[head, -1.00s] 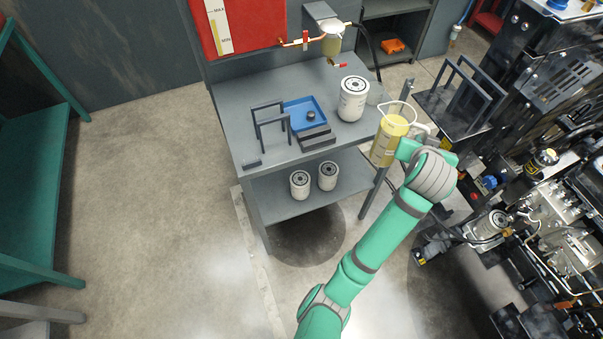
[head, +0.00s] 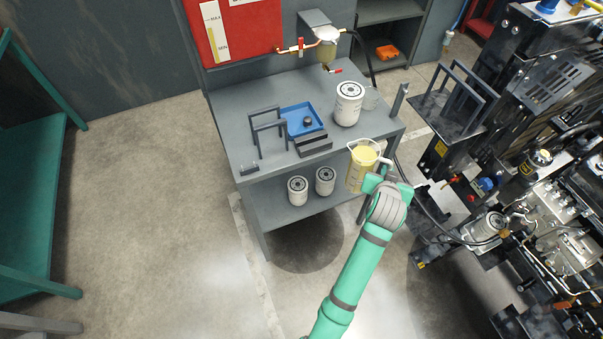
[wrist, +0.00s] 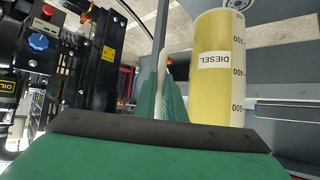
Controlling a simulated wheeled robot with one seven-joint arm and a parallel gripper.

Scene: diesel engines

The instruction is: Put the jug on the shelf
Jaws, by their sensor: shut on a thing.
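The jug (head: 361,168) is a clear, graduated vessel of yellow liquid. I cannot tell whether the jug touches the bench.
The bench top (head: 240,125) carries a blue tray (head: 302,119), a large white filter (head: 348,103) and dark metal frames (head: 268,132). A bench leg is close by the jug. Engines (head: 530,170) crowd the right side. The floor (head: 150,200) at left is clear.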

